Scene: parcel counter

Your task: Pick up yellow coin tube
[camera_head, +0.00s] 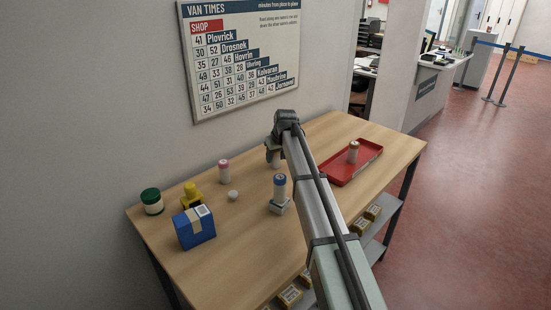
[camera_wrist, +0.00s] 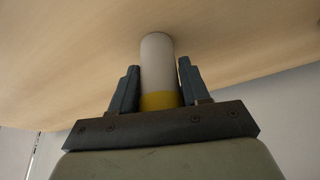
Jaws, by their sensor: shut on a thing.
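The yellow coin tube (camera_wrist: 158,60) is a pale cylinder with a yellow band at the end nearest my gripper. In the wrist view it stands between the two dark fingers of my gripper (camera_wrist: 158,88), which is shut on it. In the head view my gripper (camera_head: 274,157) is near the back of the wooden table, and only a small pale part of the tube shows beneath it. My wrist and arm hide the rest. I cannot tell whether the tube touches the table.
A blue-topped tube (camera_head: 279,184) stands on a grey block (camera_head: 279,206). Left are a pink-topped tube (camera_head: 223,171), white ball (camera_head: 233,195), yellow object (camera_head: 191,196), blue box (camera_head: 186,236) and green-lidded jar (camera_head: 152,203). Right, a red tray (camera_head: 338,178) holds a brown-topped tube (camera_head: 353,153).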

